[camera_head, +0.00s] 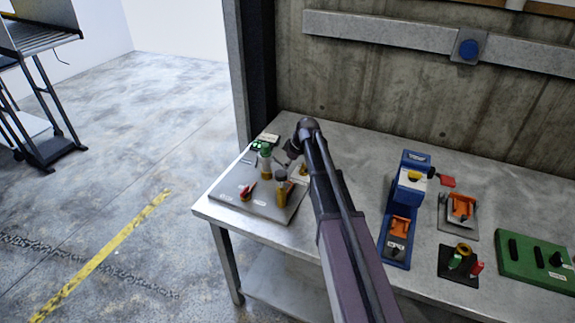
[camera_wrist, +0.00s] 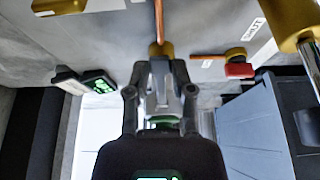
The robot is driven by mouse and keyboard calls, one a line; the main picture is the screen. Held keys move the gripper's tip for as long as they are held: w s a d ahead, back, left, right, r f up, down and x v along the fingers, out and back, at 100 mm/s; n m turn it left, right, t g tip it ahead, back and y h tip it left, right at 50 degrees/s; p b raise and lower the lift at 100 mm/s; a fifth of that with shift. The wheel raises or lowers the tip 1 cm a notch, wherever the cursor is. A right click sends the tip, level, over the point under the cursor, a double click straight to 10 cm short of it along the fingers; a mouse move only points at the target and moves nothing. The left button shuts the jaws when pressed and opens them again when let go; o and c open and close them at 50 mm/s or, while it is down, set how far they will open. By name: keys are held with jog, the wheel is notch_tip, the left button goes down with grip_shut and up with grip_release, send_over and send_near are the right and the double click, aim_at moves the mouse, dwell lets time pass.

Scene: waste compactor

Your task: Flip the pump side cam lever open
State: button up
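A grey plate (camera_head: 232,198) with fittings lies on the left end of the bench. My gripper (camera_head: 291,150) is low over the plate's back right part, partly hidden by my arm. In the wrist view my gripper (camera_wrist: 161,62) points at a brass knob-like end (camera_wrist: 160,48) with an orange rod (camera_wrist: 159,22) beyond it. The fingertips look close to it; contact and finger gap are unclear. I cannot tell which part is the pump side cam lever.
A red piece (camera_wrist: 240,70) with an orange rod and a large brass fitting (camera_wrist: 285,20) are right of my gripper in the wrist view. A blue device (camera_head: 398,215) and a green board (camera_head: 535,262) stand farther right on the bench (camera_head: 340,130). A concrete wall (camera_head: 420,85) is behind.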

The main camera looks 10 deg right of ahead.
grip_shut()
jog(key=shift+r, duration=0.15)
jog(key=shift+r+g+h+p, duration=0.4)
jog(key=shift+h+p, duration=0.1)
jog(key=shift+p, duration=0.3)
jog(key=shift+w+a+r+g+h+p, duration=0.15)
jog(key=shift+r+g+h+p, duration=0.4)
jog(key=shift+g+h+p, duration=0.4)
jog(key=shift+r+g+h, duration=0.25)
jog(key=shift+h, duration=0.5)
jog(key=o, duration=0.8)
grip_release()
jog(key=shift+c, duration=0.2)
